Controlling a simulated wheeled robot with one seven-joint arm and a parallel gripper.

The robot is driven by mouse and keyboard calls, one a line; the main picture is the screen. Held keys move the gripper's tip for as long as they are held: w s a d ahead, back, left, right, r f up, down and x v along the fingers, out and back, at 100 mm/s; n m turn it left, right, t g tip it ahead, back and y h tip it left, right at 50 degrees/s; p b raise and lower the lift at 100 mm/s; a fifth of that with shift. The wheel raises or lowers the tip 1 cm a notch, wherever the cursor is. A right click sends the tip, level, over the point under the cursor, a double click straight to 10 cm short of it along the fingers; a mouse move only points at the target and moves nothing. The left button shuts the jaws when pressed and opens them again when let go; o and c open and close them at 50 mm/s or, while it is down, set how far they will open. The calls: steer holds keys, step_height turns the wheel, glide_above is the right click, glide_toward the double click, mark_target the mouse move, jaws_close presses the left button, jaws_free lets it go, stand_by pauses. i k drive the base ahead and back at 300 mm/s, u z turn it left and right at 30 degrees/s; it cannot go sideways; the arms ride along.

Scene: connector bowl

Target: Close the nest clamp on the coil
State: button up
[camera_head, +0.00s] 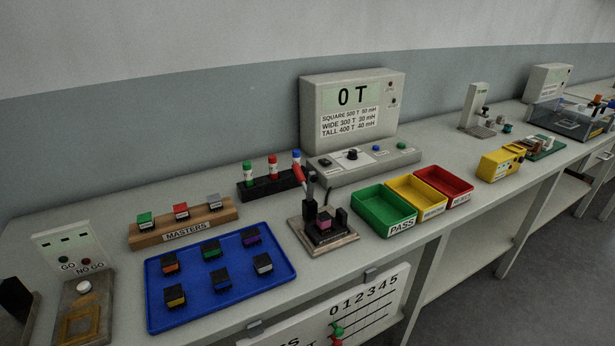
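The test nest (323,235) stands on a small square base on the bench, in front of the grey meter. A dark coil (325,222) with a purple-pink top sits in the nest, between dark posts. The nest clamp (304,179) has a red handle that points up and leans to the left, above and behind the coil. The clamp's pressing end is too small to make out; I see no clear contact with the coil. My gripper is not in view.
A blue tray (195,317) of several coils lies left of the nest. Green (370,213), yellow (413,208) and red bins stand close on its right. The meter (352,115) and a rack of coloured-capped pieces (262,186) stand behind. A counting board hangs below the front edge.

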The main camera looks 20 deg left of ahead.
mark_target(309, 190)
steer(key=z, duration=0.05)
steer(key=k, duration=0.5)
steer(key=u, duration=0.9)
steer(key=i, duration=0.9)
steer(key=u, duration=0.2)
